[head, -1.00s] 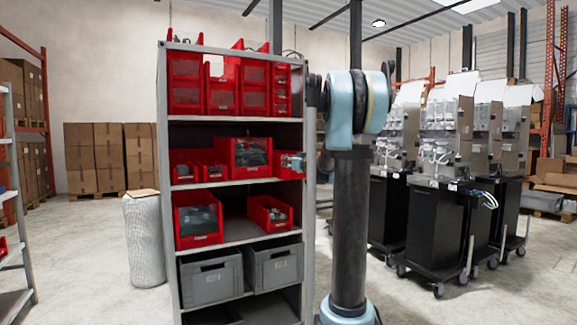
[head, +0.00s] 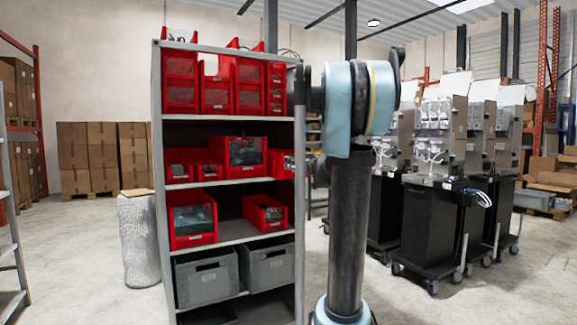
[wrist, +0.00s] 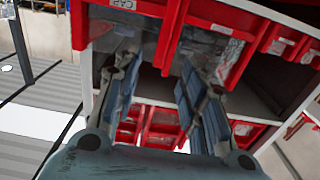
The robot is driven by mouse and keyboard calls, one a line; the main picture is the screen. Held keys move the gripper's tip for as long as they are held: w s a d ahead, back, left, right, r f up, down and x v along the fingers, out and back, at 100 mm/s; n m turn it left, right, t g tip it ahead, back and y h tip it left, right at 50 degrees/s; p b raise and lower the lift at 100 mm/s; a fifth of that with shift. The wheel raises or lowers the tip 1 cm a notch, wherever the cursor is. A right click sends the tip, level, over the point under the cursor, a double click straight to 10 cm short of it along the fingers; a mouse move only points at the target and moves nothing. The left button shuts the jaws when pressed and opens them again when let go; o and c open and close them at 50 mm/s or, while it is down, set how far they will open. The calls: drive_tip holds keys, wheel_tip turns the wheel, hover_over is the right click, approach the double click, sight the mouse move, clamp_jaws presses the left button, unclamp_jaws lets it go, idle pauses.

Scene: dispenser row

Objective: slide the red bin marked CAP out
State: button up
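The red bin marked CAP (wrist: 150,8) shows upside down at the top of the wrist view, its white label near the edge. In the head view it appears to be the rightmost bin (head: 277,161) on the middle shelf, partly hidden by the rack post and my arm. My gripper (wrist: 158,65) is open, its two blue-padded fingers apart and pointing at the bin. A red side wall shows between the fingertips in the picture. I cannot tell whether either finger touches it. No held object shows.
A larger red bin (head: 245,153) stands close beside it, with smaller red bins (head: 208,170) farther left. The grey rack (head: 157,130) has an upright post (head: 299,190) on the right. Grey crates (head: 207,279) are below. Black wheeled machines (head: 410,215) stand to the right.

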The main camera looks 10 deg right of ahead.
drive_tip(key=shift+v, duration=1.65)
